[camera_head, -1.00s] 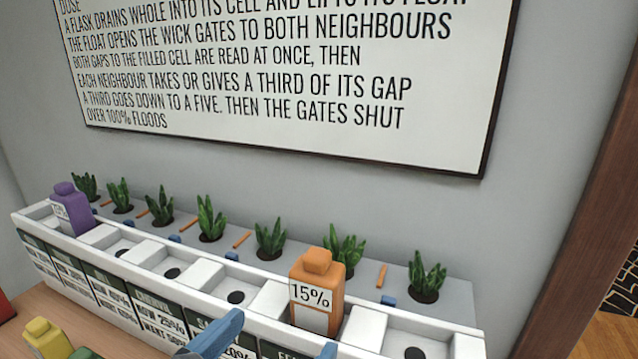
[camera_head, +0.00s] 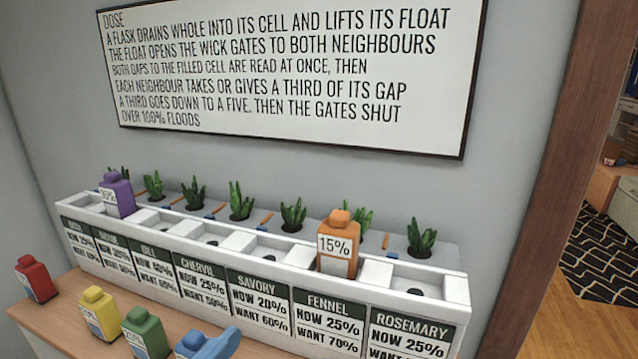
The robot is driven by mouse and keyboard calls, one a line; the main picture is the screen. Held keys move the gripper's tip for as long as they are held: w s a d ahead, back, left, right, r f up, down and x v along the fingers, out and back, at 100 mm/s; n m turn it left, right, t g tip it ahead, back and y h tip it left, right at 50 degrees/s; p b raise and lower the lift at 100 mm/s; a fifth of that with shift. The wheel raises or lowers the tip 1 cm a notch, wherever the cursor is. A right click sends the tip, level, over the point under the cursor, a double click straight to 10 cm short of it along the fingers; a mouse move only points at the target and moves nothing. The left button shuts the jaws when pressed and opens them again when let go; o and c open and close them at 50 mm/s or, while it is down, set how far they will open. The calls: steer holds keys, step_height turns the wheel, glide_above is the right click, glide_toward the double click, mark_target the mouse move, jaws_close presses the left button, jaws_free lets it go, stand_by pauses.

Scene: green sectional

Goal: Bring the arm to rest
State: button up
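An orange flask (camera_head: 338,262) marked 15% stands upright in the trough (camera_head: 190,262) at the cell labelled Fennel. A purple flask (camera_head: 117,198) stands near the trough's left end.
A red flask (camera_head: 37,279), yellow flask (camera_head: 101,314) and green flask (camera_head: 146,334) stand on the wooden table (camera_head: 72,318) before the trough. Potted plants (camera_head: 293,214) line its back. A sign (camera_head: 290,135) hangs above. Open floor (camera_head: 540,325) lies right of the wooden post (camera_head: 545,190).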

steer(key=s+d+f+m+g+y, duration=0.1)
steer(key=s+d+f+m+y, duration=0.25)
steer(key=d+f, duration=0.45)
steer(key=s+d+f+m+g+y, duration=0.1)
steer(key=s+d+f+m+y, duration=0.15)
steer(key=d+f+m, duration=0.6)
steer(key=s+d+r+m, duration=0.1)
steer(key=s+d+m, duration=0.2)
steer(key=s+m, duration=0.3)
steer(key=s+d+r+m+t, duration=0.1)
steer(key=s+d+r+m, duration=0.1)
steer(key=s+m, duration=0.5)
steer(key=s+d+r+m+t+h, duration=0.1)
steer(key=s+d+r+m, duration=0.1)
steer(key=s+d+m, duration=0.3)
steer(key=shift+s+m, duration=0.9)
steer(key=shift+s, duration=0.35)
